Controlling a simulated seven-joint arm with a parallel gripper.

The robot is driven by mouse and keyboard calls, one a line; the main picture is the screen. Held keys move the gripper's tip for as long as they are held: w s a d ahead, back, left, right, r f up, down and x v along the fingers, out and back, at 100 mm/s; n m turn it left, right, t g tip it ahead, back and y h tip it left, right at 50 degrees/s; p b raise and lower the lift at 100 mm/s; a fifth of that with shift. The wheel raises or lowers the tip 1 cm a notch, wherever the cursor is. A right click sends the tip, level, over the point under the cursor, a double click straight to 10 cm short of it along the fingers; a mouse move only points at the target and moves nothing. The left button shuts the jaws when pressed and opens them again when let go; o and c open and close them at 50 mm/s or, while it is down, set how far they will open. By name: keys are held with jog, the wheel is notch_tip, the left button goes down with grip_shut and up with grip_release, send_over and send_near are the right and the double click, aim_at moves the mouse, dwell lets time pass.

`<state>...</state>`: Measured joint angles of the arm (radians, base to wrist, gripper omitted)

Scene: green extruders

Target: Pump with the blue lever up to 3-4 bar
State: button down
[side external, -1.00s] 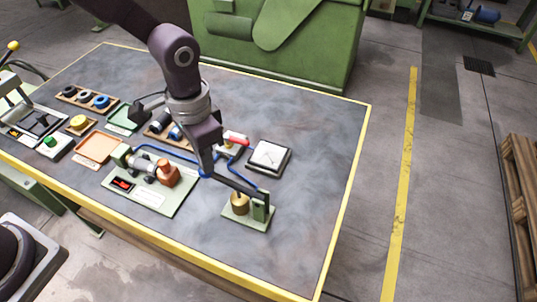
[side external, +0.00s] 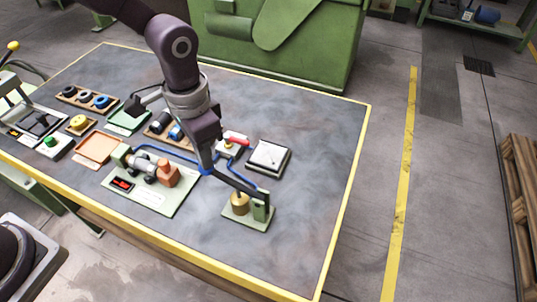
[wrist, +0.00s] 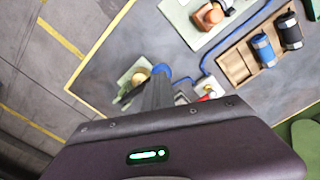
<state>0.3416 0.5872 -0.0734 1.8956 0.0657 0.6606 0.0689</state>
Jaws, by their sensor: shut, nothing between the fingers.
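The hand pump is a small green base with a brass cylinder (side external: 240,205) near the table's front right; a dark lever arm (side external: 243,187) slopes from its post up to the left. The lever's blue end (wrist: 161,70) shows at my fingertips in the wrist view. In the side view it is mostly hidden by my gripper (side external: 211,171). My gripper is shut with nothing between its fingers, tips at or just over the lever end; contact cannot be told. The square gauge (side external: 269,157) has a white face; its reading is too small to tell.
A valve with a red handle (side external: 236,140) and blue hose stand close behind my gripper. A green extruder plate (side external: 150,198) lies to the left, with several trays beyond. The table (side external: 320,140) is clear to the right, up to its yellow edge.

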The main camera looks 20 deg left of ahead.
notch_tip(320, 180, up, 5)
jog(key=shift+f, duration=0.1)
dwell(0.6)
jog(key=shift+a+r, duration=0.2)
jog(key=shift+r, duration=0.2)
jog(key=s+a+r+n+t, duration=0.1)
jog(key=s+a+r+t, duration=0.15)
jog(key=a+r, duration=0.35)
jog(key=s+a+r+n+t, duration=0.1)
jog(key=s+a+r+n, duration=0.1)
jog(key=s, duration=0.6)
jog(key=s+a+r+n+t, duration=0.2)
jog(key=s+a+r, duration=0.3)
jog(key=s, duration=0.3)
jog(key=shift+a+n, duration=0.35)
jog(key=shift+n, duration=0.15)
